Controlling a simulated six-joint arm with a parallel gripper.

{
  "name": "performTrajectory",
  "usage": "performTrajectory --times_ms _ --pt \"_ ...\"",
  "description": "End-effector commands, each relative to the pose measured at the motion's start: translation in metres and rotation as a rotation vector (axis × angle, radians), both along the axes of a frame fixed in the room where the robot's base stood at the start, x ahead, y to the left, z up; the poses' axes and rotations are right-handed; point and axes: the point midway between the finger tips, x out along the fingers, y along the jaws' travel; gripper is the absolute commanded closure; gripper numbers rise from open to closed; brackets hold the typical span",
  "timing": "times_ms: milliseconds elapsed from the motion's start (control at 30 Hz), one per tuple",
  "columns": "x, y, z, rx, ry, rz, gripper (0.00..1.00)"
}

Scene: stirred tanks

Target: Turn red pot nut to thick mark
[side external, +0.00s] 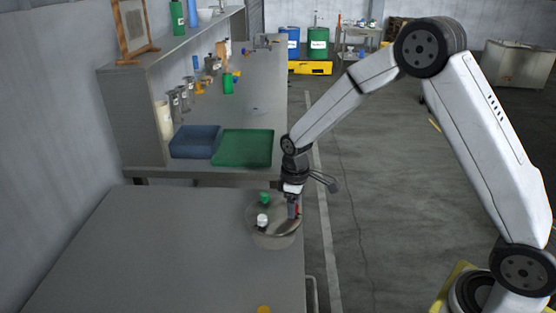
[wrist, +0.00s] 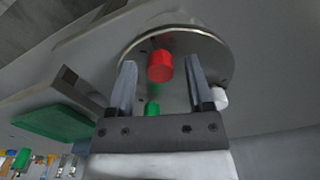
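A round grey metal pot (side external: 275,238) with a flat lid stands near the right edge of the front table. The red nut (wrist: 160,66) is a short cylinder on the lid, and a sliver of it shows in the side view. A white nut (side external: 262,221) and a green nut (side external: 265,198) are also on the lid. My gripper (side external: 293,207) points down over the lid's right side. In the wrist view its two fingers (wrist: 161,64) are spread to either side of the red nut, with a gap on each side. I cannot make out the thick mark.
A green tray (side external: 243,148) and a blue tray (side external: 195,141) lie on the bench behind. Small bottles and tools stand farther back on that bench. The front table (side external: 150,250) is clear left of the pot. An orange round thing (side external: 264,309) shows at the bottom edge.

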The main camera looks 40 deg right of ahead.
Motion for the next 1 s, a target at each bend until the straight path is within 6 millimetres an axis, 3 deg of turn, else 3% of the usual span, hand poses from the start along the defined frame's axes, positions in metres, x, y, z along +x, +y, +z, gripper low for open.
performTrajectory --times_ms 33,167,200,667,1000 --pt "0.0 0.0 0.0001 0.0 0.0 0.0 0.53" --pt "0.0 0.0 0.0002 0.0 0.0 0.0 0.94" --pt "0.0 0.0 0.0003 0.0 0.0 0.0 1.0" --pt "0.0 0.0 0.0005 0.0 0.0 -0.053 1.0" --pt "0.0001 0.0 0.0007 0.0 0.0 -0.26 1.0"
